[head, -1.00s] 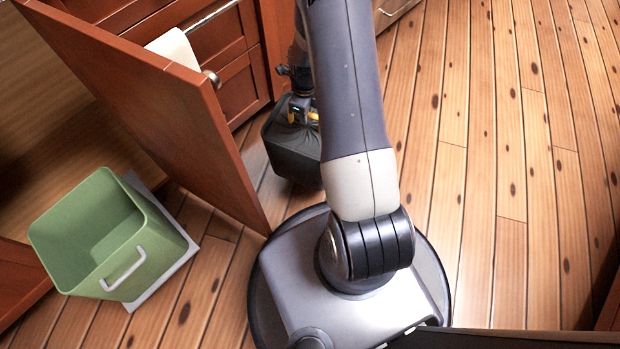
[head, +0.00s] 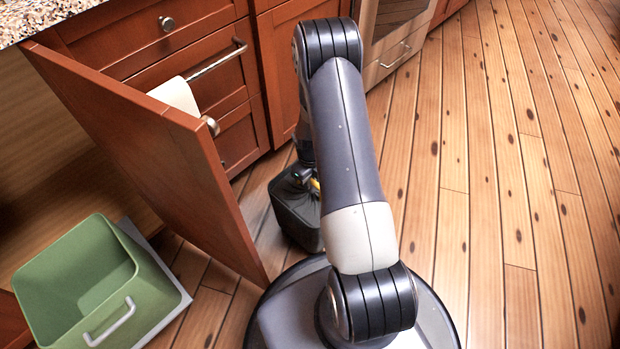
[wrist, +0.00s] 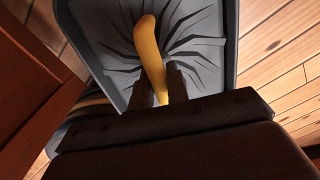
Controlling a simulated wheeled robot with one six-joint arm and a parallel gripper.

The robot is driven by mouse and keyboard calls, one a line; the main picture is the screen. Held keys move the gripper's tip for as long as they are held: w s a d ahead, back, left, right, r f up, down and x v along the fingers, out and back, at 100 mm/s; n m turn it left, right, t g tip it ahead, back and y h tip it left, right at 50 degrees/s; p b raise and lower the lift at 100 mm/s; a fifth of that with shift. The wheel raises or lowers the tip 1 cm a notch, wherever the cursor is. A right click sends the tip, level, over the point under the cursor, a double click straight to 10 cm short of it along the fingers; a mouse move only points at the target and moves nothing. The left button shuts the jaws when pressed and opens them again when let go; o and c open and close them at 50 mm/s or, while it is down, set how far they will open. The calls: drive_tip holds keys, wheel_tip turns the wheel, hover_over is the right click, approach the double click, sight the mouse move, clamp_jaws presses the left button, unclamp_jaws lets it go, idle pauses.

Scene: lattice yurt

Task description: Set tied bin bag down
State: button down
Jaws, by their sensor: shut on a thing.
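The tied bin bag (head: 296,218) is dark grey with a yellow tie. In the head view it hangs or stands just right of the open cabinet door, partly hidden by my arm. My gripper (head: 304,174) is above the bag's top. In the wrist view my gripper (wrist: 157,88) is shut on the yellow tie (wrist: 150,50), with the bag's creased grey top (wrist: 195,50) below it. The bag looks upright and close to the floor; I cannot tell whether its base touches.
The open red-brown cabinet door (head: 165,160) stands close to the left of the bag. A green bin (head: 95,285) with a white handle sits on a pale slide-out base at lower left. Drawers with a towel rail (head: 216,60) stand behind. The plank floor (head: 500,200) at right is clear.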

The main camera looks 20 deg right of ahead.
sight(310, 191)
drive_tip(key=shift+f+b, duration=0.6)
drive_tip(key=shift+f, duration=1.25)
drive_tip(key=c, duration=1.8)
unclamp_jaws()
drive_tip(key=shift+f, duration=0.15)
drive_tip(key=o, duration=0.4)
drive_tip(key=shift+o, duration=0.2)
wheel_tip(310, 191, up, 12)
drive_tip(key=p, duration=0.4)
drive_tip(key=shift+r, duration=0.2)
